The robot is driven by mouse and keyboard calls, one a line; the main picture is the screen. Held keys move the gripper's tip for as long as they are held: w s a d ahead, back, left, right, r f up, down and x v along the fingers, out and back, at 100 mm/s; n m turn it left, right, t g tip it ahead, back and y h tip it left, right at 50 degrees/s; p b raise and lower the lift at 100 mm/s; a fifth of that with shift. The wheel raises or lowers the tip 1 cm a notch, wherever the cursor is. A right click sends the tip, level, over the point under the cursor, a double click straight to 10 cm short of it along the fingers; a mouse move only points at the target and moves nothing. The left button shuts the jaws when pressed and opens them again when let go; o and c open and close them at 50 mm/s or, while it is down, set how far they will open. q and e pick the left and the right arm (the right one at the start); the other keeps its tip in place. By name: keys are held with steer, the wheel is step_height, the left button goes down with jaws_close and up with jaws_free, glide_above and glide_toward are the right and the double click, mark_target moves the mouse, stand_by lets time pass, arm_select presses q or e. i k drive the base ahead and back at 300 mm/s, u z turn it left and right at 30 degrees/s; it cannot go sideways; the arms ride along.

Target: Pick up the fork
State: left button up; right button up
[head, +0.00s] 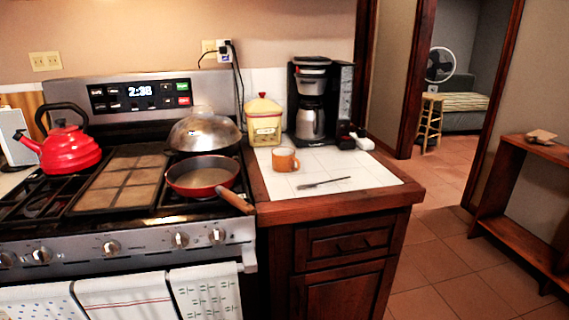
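The fork (323,183) lies flat on the white tiled top (372,174) of the small wood-edged counter right of the stove. It is thin and grey and lies nearly level across the picture, a little in front of an orange mug (285,159). The mug and fork are apart. Nothing covers the fork. Neither of my grippers shows in the head view.
A coffee maker (312,100) and a yellow-lidded canister (263,121) stand behind the mug. A red pan (203,177) on the stove points its wooden handle (236,202) toward the counter's left edge. The tiles right of the fork are clear.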

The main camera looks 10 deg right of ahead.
mark_target(312, 185)
steer(key=z, duration=2.2)
steer(key=i, duration=1.6)
steer(key=u, duration=2.7)
